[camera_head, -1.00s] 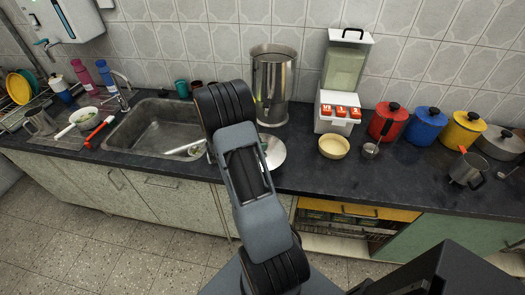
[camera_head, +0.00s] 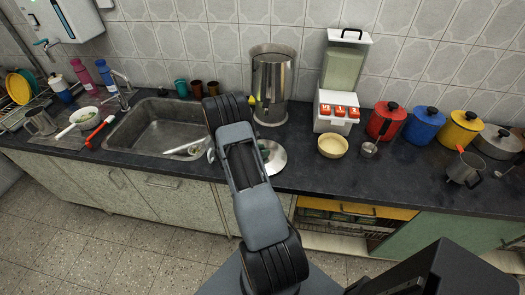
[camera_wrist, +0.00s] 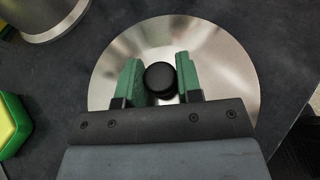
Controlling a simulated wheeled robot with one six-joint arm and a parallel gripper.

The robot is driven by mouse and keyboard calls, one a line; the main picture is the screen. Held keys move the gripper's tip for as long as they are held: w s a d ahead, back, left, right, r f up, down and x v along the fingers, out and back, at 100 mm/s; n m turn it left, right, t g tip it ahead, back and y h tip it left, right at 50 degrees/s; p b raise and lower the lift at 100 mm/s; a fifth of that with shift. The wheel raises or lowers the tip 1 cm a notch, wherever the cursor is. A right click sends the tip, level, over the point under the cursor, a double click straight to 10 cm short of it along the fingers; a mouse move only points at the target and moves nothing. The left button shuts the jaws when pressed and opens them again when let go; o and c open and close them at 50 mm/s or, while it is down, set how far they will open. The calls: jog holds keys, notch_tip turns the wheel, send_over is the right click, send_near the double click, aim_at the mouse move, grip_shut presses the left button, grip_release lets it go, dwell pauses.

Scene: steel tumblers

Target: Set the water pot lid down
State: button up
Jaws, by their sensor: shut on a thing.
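The water pot lid (camera_wrist: 215,65) is a round steel disc with a black knob (camera_wrist: 160,77). In the wrist view my gripper (camera_wrist: 159,82) has its green fingers on both sides of the knob, shut on it. In the head view the lid (camera_head: 274,158) shows partly behind my arm, level over the dark counter near its front edge. Whether it touches the counter cannot be told. The tall steel water pot (camera_head: 273,85) stands open behind it against the tiled wall; its base also shows in the wrist view (camera_wrist: 45,15). My gripper's fingers are hidden in the head view.
The sink (camera_head: 160,128) lies left of the lid. A cream bowl (camera_head: 332,145) and a white dispenser (camera_head: 340,85) stand to the right, with coloured pots beyond. A green and yellow object (camera_wrist: 12,125) is left of the lid in the wrist view.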

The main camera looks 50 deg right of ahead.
jog(key=shift+f, duration=0.15)
jog(key=o, duration=1)
jog(key=shift+c, duration=0.2)
